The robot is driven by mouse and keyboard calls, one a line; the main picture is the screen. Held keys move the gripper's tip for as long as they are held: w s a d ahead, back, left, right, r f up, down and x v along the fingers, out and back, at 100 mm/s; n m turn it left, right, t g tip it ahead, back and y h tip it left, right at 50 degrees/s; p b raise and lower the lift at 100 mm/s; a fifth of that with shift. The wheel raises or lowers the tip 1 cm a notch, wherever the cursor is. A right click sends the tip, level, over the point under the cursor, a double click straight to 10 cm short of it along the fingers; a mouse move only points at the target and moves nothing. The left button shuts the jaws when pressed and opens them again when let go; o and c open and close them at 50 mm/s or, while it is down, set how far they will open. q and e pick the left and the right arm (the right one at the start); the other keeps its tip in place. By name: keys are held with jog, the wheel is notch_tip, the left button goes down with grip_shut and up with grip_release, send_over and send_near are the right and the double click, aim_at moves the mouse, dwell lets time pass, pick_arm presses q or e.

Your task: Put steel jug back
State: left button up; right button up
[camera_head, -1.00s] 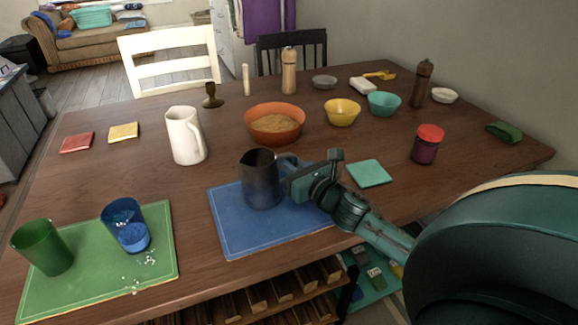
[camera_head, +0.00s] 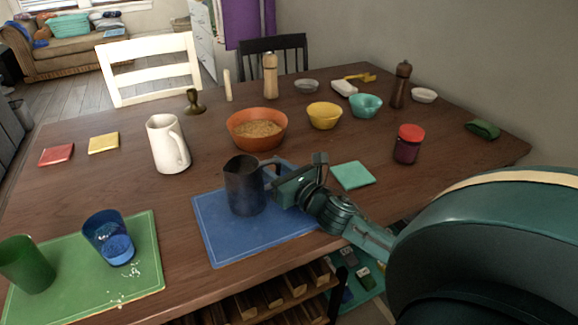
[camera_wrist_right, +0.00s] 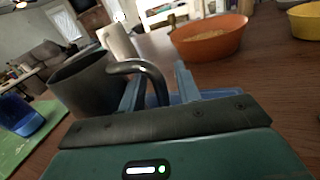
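The dark steel jug (camera_head: 244,187) stands upright on the blue placemat (camera_head: 221,243) near the front of the table. Its handle faces right, towards my right gripper (camera_head: 281,180). In the right wrist view the jug (camera_wrist_right: 84,88) is at left, and its curved handle (camera_wrist_right: 150,72) reaches between the two spread fingers of the gripper (camera_wrist_right: 158,90). The fingers look open around the handle, with a gap beside it. The lower end of the handle is partly hidden by the gripper. My left gripper is not in view.
A white pitcher (camera_head: 167,146) and an orange bowl (camera_head: 257,141) stand behind the jug. A teal square (camera_head: 352,176) lies right of the gripper. A green mat (camera_head: 146,278) with a blue glass (camera_head: 108,240) and a green cup (camera_head: 24,263) is at left.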

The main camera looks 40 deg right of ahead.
jog(key=s, duration=1)
jog(key=shift+s+d+f, duration=0.1)
jog(key=shift+f, duration=0.05)
jog(key=shift+s, duration=0.75)
